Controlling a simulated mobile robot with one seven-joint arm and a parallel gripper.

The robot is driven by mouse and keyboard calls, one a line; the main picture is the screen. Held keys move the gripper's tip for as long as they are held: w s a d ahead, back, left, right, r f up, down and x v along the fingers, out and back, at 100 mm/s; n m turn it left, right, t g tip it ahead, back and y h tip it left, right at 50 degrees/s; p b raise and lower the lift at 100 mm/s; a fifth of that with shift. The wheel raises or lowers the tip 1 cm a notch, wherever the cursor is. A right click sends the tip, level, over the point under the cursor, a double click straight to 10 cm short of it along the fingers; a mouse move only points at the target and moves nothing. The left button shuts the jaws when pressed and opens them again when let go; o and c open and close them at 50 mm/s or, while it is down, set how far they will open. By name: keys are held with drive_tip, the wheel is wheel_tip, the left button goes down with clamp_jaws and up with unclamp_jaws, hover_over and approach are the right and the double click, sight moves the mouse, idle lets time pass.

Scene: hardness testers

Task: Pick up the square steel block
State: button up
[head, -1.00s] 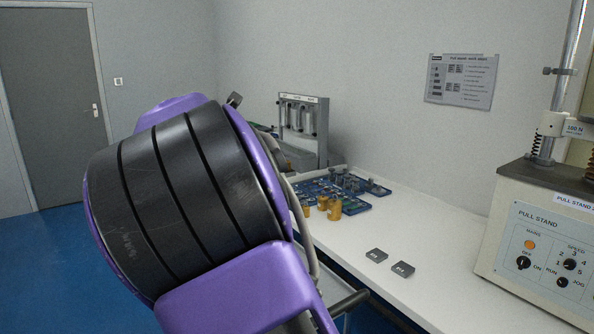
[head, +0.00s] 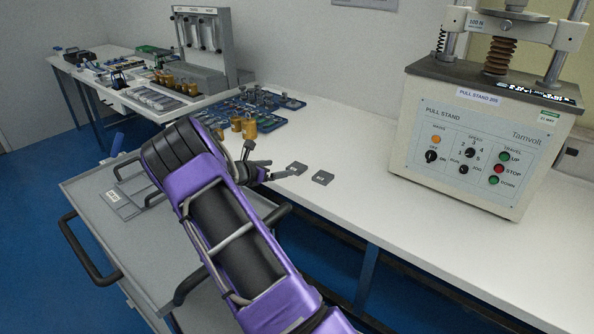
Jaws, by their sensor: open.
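Two small dark grey, flat, square blocks lie on the white bench in the head view: one nearer my gripper (head: 297,168) and one to its right (head: 323,178). Both carry small pale markings that I cannot read. I cannot tell which one the task means. My gripper (head: 284,174) is just left of the nearer block, its fingers pointing right towards it. It is small in the picture; it looks open with nothing between the fingers. I cannot tell whether a finger touches the block.
A pull stand (head: 480,140) stands on the bench at right. Blue trays (head: 272,121) with small parts and brass-coloured weights (head: 249,129) are behind my gripper. A grey trolley (head: 85,185) stands at left.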

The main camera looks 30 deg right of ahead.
sight(298, 165)
drive_tip(key=x, duration=0.4)
drive_tip(key=shift+w+d+f, duration=0.1)
drive_tip(key=shift+d+f, duration=0.05)
drive_tip(key=shift+d, duration=0.05)
drive_tip(key=b+x, duration=0.1)
drive_tip(key=x, duration=0.3)
drive_tip(key=shift+d+f, duration=0.1)
drive_tip(key=shift+f, duration=0.1)
drive_tip(key=shift+w+d+f, duration=0.1)
drive_tip(key=shift+d+f, duration=0.1)
drive_tip(key=shift+d, duration=0.25)
drive_tip(key=shift+r, duration=0.1)
clamp_jaws()
